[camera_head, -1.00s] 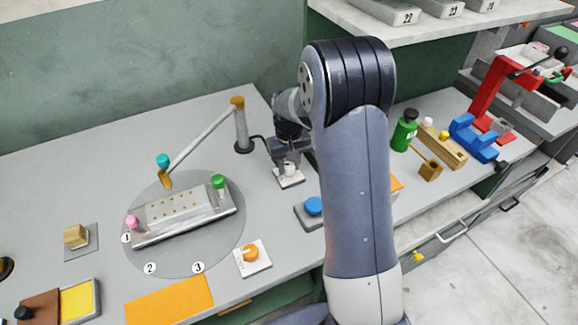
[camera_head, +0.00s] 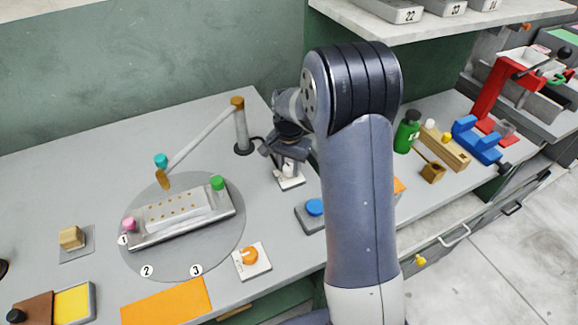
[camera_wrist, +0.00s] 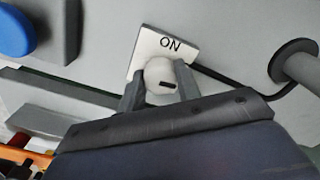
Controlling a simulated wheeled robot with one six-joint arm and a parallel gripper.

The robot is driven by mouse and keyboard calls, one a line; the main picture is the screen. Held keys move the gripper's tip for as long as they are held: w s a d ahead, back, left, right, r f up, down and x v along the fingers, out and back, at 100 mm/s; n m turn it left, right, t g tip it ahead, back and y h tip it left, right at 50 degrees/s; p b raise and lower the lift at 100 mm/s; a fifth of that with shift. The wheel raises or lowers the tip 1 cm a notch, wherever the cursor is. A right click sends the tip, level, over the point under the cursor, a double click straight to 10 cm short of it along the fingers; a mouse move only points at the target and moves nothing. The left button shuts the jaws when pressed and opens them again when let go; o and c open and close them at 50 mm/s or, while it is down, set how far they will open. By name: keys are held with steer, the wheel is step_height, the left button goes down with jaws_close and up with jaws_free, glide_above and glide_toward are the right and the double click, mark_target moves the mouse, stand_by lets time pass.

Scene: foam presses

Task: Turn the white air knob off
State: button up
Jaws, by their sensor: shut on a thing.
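The white air knob (camera_wrist: 160,76) sits on a white square plate (camera_wrist: 150,43) marked "ON" in the wrist view. A dark mark shows on the knob's face. My gripper (camera_wrist: 160,90) has one finger on each side of the knob and is shut on it. In the head view my gripper (camera_head: 288,165) is at the plate (camera_head: 291,182), near the back of the bench, and covers part of the knob. The rest of the plate's lettering is hidden in the wrist view.
A post with a jointed arm (camera_head: 241,130) stands left of my gripper. A blue button (camera_head: 315,207) on a grey box is in front of it. A plate with an orange knob (camera_head: 250,256) lies nearer. A green bottle (camera_head: 406,132) stands to the right.

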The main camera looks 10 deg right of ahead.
mark_target(289, 167)
steer(key=shift+m, duration=0.6)
steer(key=o, duration=1)
step_height(289, 167, up, 11)
steer(key=shift+f+b, duration=0.1)
steer(key=shift+b, duration=0.25)
step_height(289, 167, down, 11)
steer(key=shift+r+p, duration=0.1)
steer(key=shift+p, duration=0.25)
stand_by(0.3)
